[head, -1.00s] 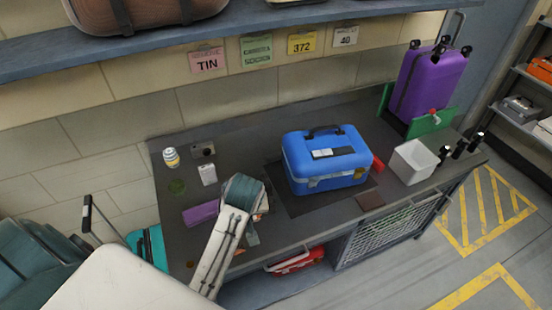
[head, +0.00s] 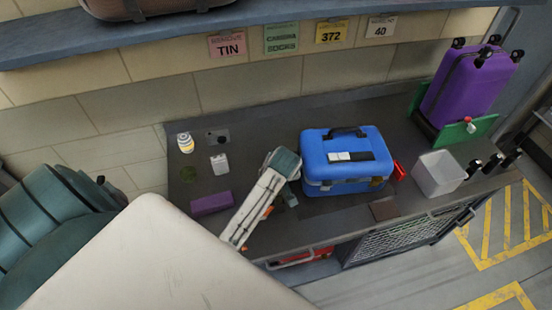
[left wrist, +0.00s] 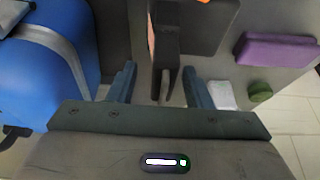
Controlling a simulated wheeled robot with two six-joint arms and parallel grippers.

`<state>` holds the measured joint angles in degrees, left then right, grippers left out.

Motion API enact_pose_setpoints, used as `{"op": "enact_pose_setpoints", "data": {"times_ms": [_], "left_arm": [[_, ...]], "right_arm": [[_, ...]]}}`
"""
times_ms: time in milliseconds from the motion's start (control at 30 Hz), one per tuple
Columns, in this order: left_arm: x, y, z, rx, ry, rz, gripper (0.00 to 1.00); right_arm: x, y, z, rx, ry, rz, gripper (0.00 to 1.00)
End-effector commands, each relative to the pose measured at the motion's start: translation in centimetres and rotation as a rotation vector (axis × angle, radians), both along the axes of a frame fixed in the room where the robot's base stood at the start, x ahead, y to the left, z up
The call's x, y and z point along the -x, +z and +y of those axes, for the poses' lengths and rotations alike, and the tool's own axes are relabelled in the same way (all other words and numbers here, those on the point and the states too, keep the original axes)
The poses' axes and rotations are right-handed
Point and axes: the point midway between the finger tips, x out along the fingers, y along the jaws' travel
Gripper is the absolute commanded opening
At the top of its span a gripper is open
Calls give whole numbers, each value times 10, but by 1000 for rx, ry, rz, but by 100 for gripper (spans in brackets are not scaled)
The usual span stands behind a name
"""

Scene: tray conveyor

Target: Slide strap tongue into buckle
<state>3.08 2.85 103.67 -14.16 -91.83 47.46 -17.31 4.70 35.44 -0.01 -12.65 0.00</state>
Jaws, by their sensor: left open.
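The blue case (head: 346,170) stands on the dark workbench, with its handle up and a pale label on the lid. In the left wrist view the case (left wrist: 45,65) fills the left side, with a grey strap band (left wrist: 58,42) across it. My left gripper (head: 290,172) is just left of the case in the head view. In the left wrist view its two fingers (left wrist: 160,88) are apart, with a dark upright piece (left wrist: 166,45) showing between them, not visibly gripped. I cannot tell whether that piece is the strap tongue. A red piece (head: 399,170) lies at the case's right side; I cannot identify it as the buckle.
A purple block (head: 211,203), white bottle (head: 186,143) and white card-like item (head: 219,164) sit to the left on the workbench (head: 300,122). A white open bin (head: 438,174) and purple suitcase (head: 470,88) stand to the right. A brown patch (head: 384,210) lies near the front edge.

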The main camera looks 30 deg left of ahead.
Motion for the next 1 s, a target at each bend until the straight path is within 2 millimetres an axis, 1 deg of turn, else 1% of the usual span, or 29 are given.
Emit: {"op": "enact_pose_setpoints", "data": {"times_ms": [33, 100, 167, 267, 467, 567, 700, 733, 767, 800, 867, 900, 1000], "left_arm": [[-1, -4, 2, -1, 0, 2, 45], [-2, -9, 3, 0, -1, 2, 45], [-3, -12, 4, 1, -1, 1, 45], [-4, -14, 5, 0, -1, 0, 45], [-4, -15, 5, 0, -1, 0, 45], [-4, -15, 5, 0, -1, 0, 28], [-4, -14, 5, 0, -1, 0, 0], [-4, -14, 5, 0, -1, 0, 0], [-4, -14, 5, 0, -1, 0, 23], [-4, -14, 5, 0, -1, 0, 31], [-4, -14, 5, 0, -1, 0, 42], [-4, -14, 5, 0, -1, 0, 45], [-4, -14, 5, 0, -1, 0, 45]], "right_arm": [[-14, 4, 0, -1, 1, -20, 0], [-25, 6, 0, -1, 2, -35, 0], [-28, 7, 0, 0, 1, -37, 0], [-23, 6, 0, -1, 0, -30, 0], [5, 4, 1, -2, 0, 6, 0], [10, 4, 3, -3, -1, 12, 0], [5, 4, 4, -4, -1, 6, 0], [3, 4, 4, -4, -2, 4, 0], [1, 4, 4, -5, -2, 2, 0], [-1, 4, 4, -4, -1, -2, 0], [-4, 4, 4, -4, -1, -6, 0], [-6, 5, 4, -4, -1, -8, 0], [-7, 5, 4, -4, -1, -10, 0]]}}
